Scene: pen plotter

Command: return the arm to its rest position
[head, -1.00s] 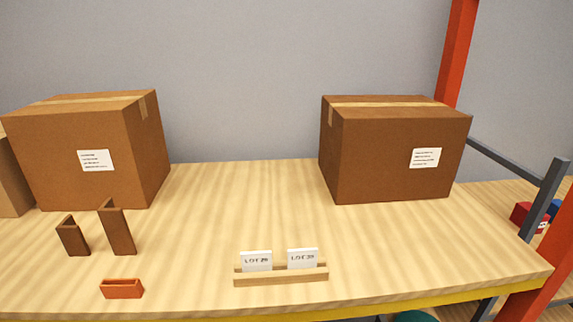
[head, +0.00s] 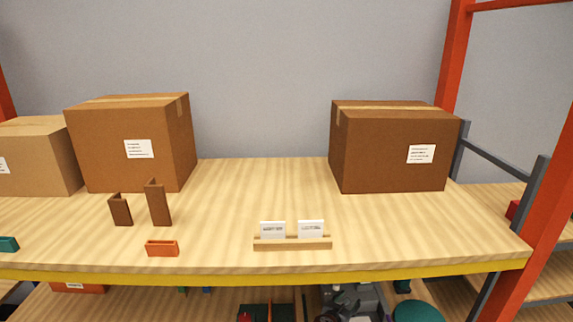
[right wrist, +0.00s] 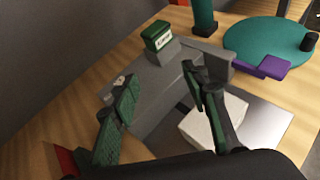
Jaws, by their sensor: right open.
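My right gripper (right wrist: 160,88) shows in the right wrist view with its two green-padded fingers spread apart and nothing between them. Beyond the fingers is a grey machine (right wrist: 182,76), probably the pen plotter, partly hidden by them. A white block or stack (right wrist: 212,124) lies beside the right finger, on or next to a pale grey sheet (right wrist: 268,130). In the head view, dark grey shapes (head: 350,298) show below the shelf edge; I cannot tell my arm from the machine there. My left gripper is not in view.
A green box (right wrist: 158,37) sits on the machine. A teal disc (right wrist: 262,45) and a purple block (right wrist: 262,67) are near it. Above, a wooden shelf with a yellow edge (head: 200,275) bears cardboard boxes (head: 395,150), a card rack (head: 293,243) and an orange tray (head: 162,248).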

